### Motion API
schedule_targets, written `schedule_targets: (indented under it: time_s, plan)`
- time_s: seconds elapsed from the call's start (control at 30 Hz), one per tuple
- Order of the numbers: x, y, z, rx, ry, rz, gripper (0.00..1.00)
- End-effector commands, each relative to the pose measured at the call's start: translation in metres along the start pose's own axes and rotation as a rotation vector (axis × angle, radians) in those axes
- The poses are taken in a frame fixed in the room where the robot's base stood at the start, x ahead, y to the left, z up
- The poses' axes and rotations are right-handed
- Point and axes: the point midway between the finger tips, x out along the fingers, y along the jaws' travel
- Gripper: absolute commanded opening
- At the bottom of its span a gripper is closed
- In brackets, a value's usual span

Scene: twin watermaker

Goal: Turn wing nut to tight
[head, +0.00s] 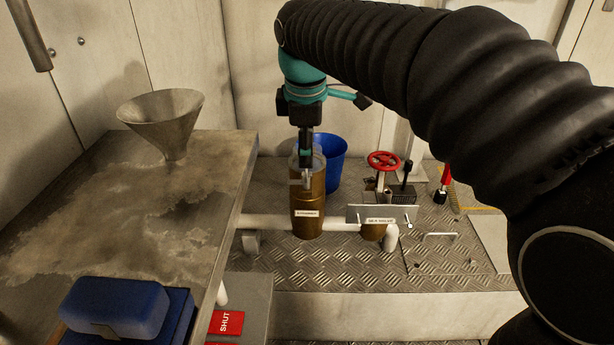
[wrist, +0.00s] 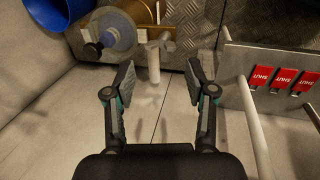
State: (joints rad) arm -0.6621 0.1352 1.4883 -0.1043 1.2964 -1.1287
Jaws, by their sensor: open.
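The brass strainer (head: 309,215) stands upright on a pale horizontal pipe in the head view; its round grey lid (wrist: 122,32) shows at the top of the wrist view. A pale metal T-shaped piece, which looks like the wing nut (wrist: 160,40), sits just right of the lid with a short pale stem below it. My gripper (wrist: 159,70) is open and empty. Its fingers are apart to either side of the stem, with the wing nut just beyond the tips. In the head view my gripper (head: 306,158) hangs at the strainer's top; contact cannot be told.
A blue bucket (head: 331,160) stands behind the strainer. A red handwheel (head: 383,160) and pipe fittings stand to the right. A worktop with a funnel (head: 165,120) is on the left. Several red SHUT tags (wrist: 284,78) hang on a panel at right in the wrist view.

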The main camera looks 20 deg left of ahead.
Motion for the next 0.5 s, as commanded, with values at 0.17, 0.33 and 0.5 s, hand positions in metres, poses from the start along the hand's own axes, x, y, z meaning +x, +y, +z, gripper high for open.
schedule_targets:
  time_s: [0.17,0.33,0.5]
  plan:
    - [0.037,-0.001,0.001,0.001,-0.001,-0.003,0.55]
    - [0.062,-0.001,0.000,0.001,-0.001,-0.001,0.55]
    - [0.077,0.000,0.000,0.001,0.000,0.000,0.55]
